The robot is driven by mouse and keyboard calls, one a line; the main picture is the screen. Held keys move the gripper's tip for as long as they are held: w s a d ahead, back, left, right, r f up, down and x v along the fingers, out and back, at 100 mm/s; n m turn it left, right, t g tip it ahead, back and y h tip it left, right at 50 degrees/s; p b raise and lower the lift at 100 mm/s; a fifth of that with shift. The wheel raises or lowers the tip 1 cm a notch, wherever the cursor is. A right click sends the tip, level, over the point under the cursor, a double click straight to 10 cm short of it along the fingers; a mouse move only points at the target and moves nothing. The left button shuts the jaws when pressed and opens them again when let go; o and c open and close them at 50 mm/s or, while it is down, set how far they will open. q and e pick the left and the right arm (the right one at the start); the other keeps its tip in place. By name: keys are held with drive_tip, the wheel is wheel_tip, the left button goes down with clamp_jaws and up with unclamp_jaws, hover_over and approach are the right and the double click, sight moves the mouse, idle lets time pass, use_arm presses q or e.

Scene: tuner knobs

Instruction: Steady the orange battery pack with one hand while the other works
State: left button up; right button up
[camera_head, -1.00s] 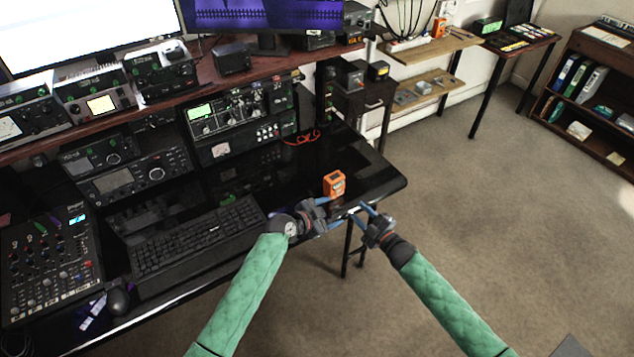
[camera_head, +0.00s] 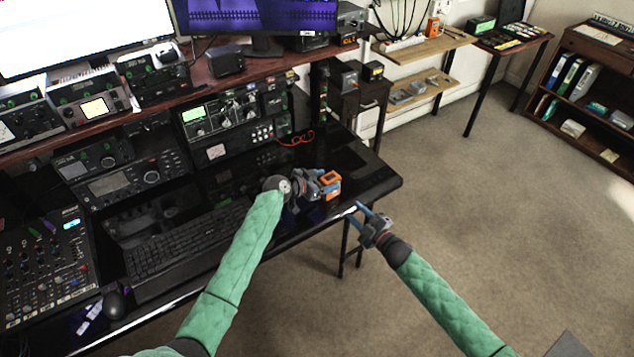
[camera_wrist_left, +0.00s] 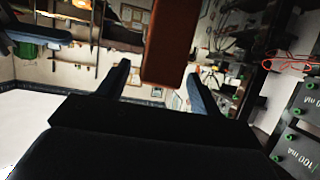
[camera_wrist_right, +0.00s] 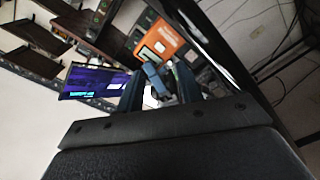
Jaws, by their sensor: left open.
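The orange battery pack (camera_head: 331,183) stands on the black desk near its right front edge. My left gripper (camera_head: 324,184) is at the pack, coming from its left side. In the left wrist view the pack (camera_wrist_left: 168,40) shows dark orange between the two spread fingers (camera_wrist_left: 160,82); whether either finger touches it I cannot tell. My right gripper (camera_head: 361,215) is open and empty, just off the desk's front edge, below and right of the pack. In the right wrist view the pack (camera_wrist_right: 158,43) is ahead, beyond the fingers (camera_wrist_right: 163,88), with part of my left gripper (camera_wrist_right: 155,80) in front.
The keyboard (camera_head: 190,240) lies left of my left gripper, with radio gear (camera_head: 235,128) behind. A red cable (camera_head: 296,138) lies on the desk behind the pack. The desk's right end (camera_head: 375,180) is clear, and open floor (camera_head: 480,210) lies to the right.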

use_arm(q)
drive_tip(key=shift+x, duration=1.2)
drive_tip(key=c, duration=1.3)
use_arm(e)
drive_tip(key=shift+c, duration=0.5)
clamp_jaws()
